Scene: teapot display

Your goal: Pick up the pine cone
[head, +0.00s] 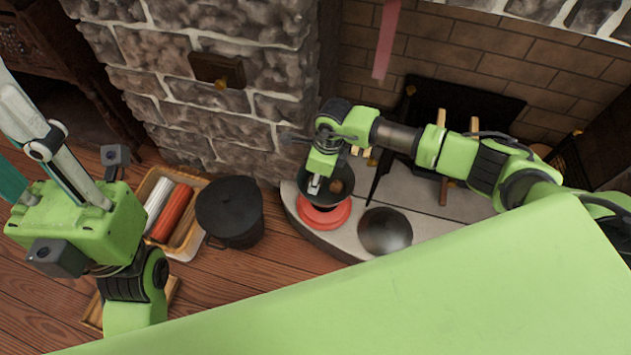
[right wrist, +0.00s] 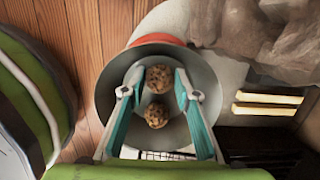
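Two round brown pine cones (right wrist: 156,115) (right wrist: 159,77) show in a dark metal bowl (right wrist: 107,100) in the right wrist view. In the head view the bowl (head: 312,200) sits on a red round base, with a brown cone (head: 336,186) inside. My right gripper (head: 314,186) reaches down into the bowl. In the right wrist view its fingers (right wrist: 158,85) are apart, one on each side of the cones, with visible gaps. My left gripper (head: 22,140) is raised at the far left, fingers apart and empty; its tips are partly out of view.
The red base (head: 324,216) stands on a pale stone hearth (head: 430,212) beside a dark dome (head: 385,232). A black lidded pot (head: 230,208) and a tray (head: 185,240) with rolled cloths stand on the floor.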

